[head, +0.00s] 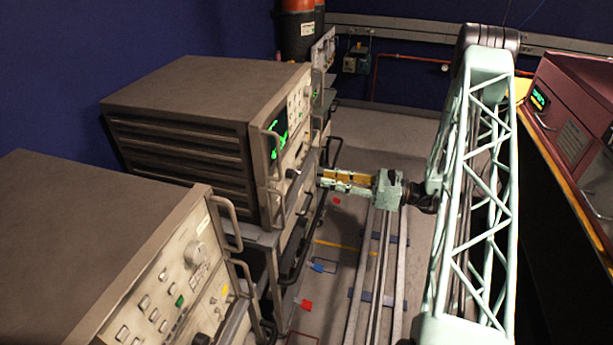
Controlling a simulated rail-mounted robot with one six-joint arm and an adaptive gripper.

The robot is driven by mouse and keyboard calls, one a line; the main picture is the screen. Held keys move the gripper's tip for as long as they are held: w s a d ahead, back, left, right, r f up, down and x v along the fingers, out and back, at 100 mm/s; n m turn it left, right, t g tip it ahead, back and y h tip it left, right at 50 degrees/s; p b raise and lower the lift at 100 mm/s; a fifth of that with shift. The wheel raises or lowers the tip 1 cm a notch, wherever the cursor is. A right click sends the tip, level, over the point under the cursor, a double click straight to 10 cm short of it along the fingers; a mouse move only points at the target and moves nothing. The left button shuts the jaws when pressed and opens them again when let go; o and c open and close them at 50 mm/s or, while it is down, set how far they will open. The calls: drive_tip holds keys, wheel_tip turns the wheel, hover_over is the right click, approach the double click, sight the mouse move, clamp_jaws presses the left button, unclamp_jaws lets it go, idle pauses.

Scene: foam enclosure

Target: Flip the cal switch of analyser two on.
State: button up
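Two beige-grey rack instruments stand along the left side. The farther instrument (215,85) has a green display (278,130) on a front panel seen at a steep angle. The nearer instrument (90,240) shows a knob (195,253) and several small buttons, one lit green. I cannot read labels that tell which is analyser two, and I cannot make out the cal switch. My gripper (324,180) points left at the lower front edge of the farther instrument. Its fingertips are small and close to the front handles. Whether they touch anything or are apart cannot be told.
Metal handles (232,225) stick out from the instrument fronts. Floor rails (375,265) run along the aisle below my arm. A dark red cabinet (572,110) with a green readout stands at the right. A dark drum (297,35) with an orange top stands at the back.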

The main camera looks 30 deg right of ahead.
sight(297, 172)
drive_tip(key=b+x, duration=0.1)
drive_tip(key=x, duration=0.7)
drive_tip(key=shift+w+a, duration=0.15)
drive_tip(key=shift+w, duration=0.1)
clamp_jaws()
